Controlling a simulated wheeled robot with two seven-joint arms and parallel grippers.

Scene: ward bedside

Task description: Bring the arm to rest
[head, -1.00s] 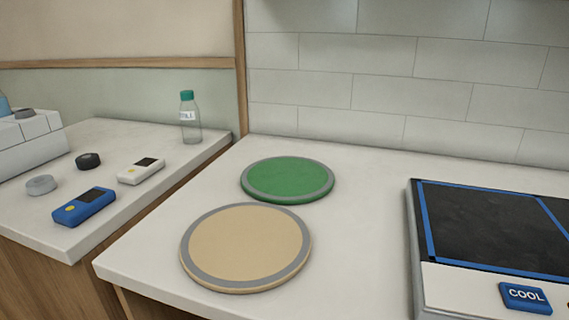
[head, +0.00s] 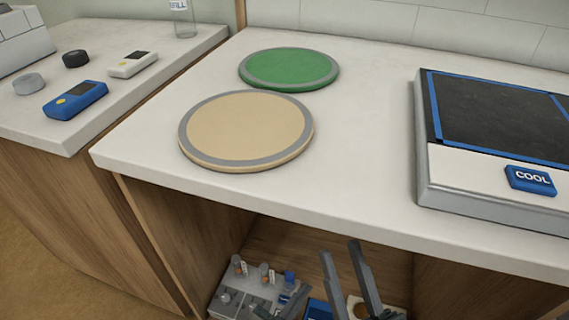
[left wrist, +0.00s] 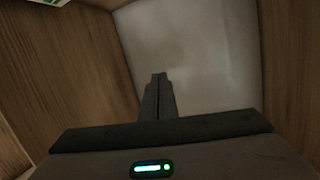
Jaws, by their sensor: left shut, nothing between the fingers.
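My left gripper (head: 284,304) is low at the bottom edge of the head view, partly cut off, in front of the open space under the counter. In the left wrist view its fingers (left wrist: 158,80) are together with nothing between them. My right gripper (head: 340,250) is a little higher and to the right in the head view. Its two grey fingers stand apart and point up, with nothing seen between them.
The counter (head: 360,140) above bears a green disc (head: 289,68), a tan disc (head: 246,127) and a cooling unit (head: 432,180). Under it, a grey tray (head: 232,300) holds small items. Wooden panels (left wrist: 65,60) flank a pale surface (left wrist: 205,60) in the left wrist view.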

